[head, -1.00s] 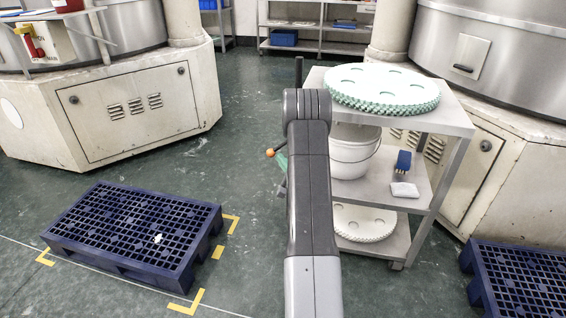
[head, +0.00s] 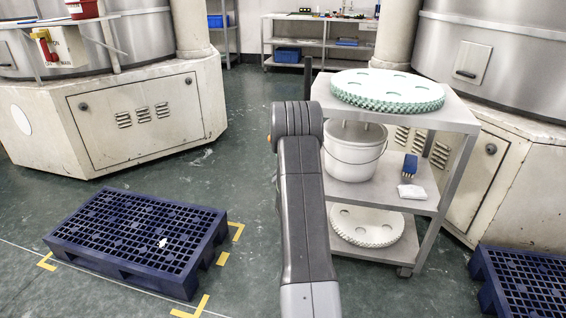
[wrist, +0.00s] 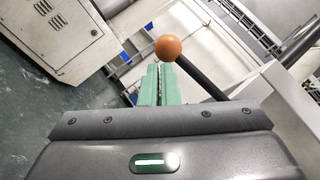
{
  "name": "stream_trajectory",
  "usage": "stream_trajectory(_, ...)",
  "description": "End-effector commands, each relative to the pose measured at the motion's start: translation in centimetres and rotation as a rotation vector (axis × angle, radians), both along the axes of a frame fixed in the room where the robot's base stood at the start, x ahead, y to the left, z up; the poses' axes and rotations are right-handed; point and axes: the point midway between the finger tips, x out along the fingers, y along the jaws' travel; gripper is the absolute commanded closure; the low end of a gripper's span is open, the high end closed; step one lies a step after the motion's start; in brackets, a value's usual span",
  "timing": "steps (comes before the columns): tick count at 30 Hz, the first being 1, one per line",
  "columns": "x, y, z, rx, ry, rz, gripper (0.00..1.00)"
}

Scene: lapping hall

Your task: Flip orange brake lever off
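The orange brake lever shows in the wrist view as a round orange knob (wrist: 168,47) on a black rod that runs down to the right, partly behind my gripper's body. In the head view only a sliver of the orange knob (head: 269,137) shows at the left edge of my arm. My gripper (wrist: 160,70) has two green fingers close together with only a thin line between them, and nothing is seen held. The knob appears just past the fingertips and slightly right; I cannot tell whether they touch. My arm hides the fingers in the head view.
A grey cart (head: 455,115) stands right of my arm, with green toothed discs (head: 388,88) on top and a white bucket (head: 353,155) below. A black post (head: 308,77) rises at its left. A blue pallet (head: 135,240) lies at left; open floor lies between.

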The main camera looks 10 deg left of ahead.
Motion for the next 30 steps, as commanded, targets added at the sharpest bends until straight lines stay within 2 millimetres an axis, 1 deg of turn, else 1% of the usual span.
stream_trajectory(1,0.0,0.4,0.3,-0.001,-0.002,0.004,1.00)
stream_trajectory(6,0.0,1.1,1.6,-0.002,-0.002,0.004,1.00)
stream_trajectory(15,0.0,1.6,3.4,-0.004,-0.002,0.004,1.00)
stream_trajectory(24,0.0,1.6,4.3,-0.002,-0.001,0.003,1.00)
stream_trajectory(30,0.0,1.6,4.5,-0.003,0.000,0.002,1.00)
